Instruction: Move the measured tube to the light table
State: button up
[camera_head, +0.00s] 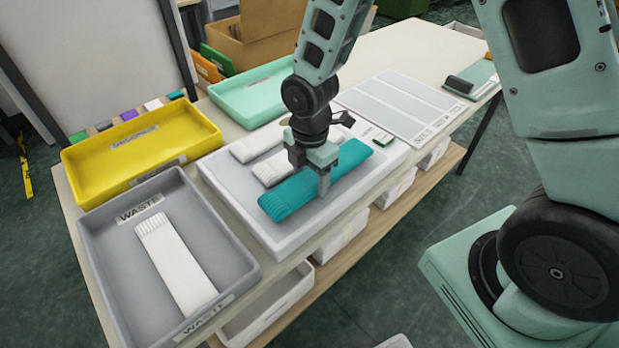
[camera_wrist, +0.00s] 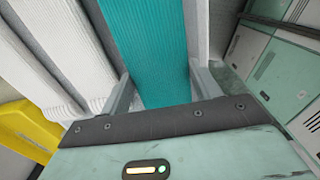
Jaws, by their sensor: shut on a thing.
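My gripper (camera_head: 322,180) points down over the grey-white tray (camera_head: 276,247) and is shut on the teal ribbed knitted tube (camera_head: 290,196). In the wrist view the teal tube (camera_wrist: 150,45) runs between the two fingers of my gripper (camera_wrist: 162,92). The tube lies along the front of the tray; I cannot tell whether it is lifted. Two white tubes (camera_head: 256,144) lie behind it, partly hidden by my arm. A pale flat board with grey strips and printed labels (camera_head: 400,104) lies to the right; I cannot tell whether it is the light table.
A grey waste tray (camera_head: 100,222) holding a white tube (camera_head: 175,262) stands at front left. A yellow tray (camera_head: 140,147) and a mint tray (camera_head: 250,94) stand behind. A dark block (camera_head: 460,84) sits past the board.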

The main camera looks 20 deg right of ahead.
jog(key=shift+f, duration=0.9)
jog(key=shift+f, duration=0.15)
jog(key=o, duration=1)
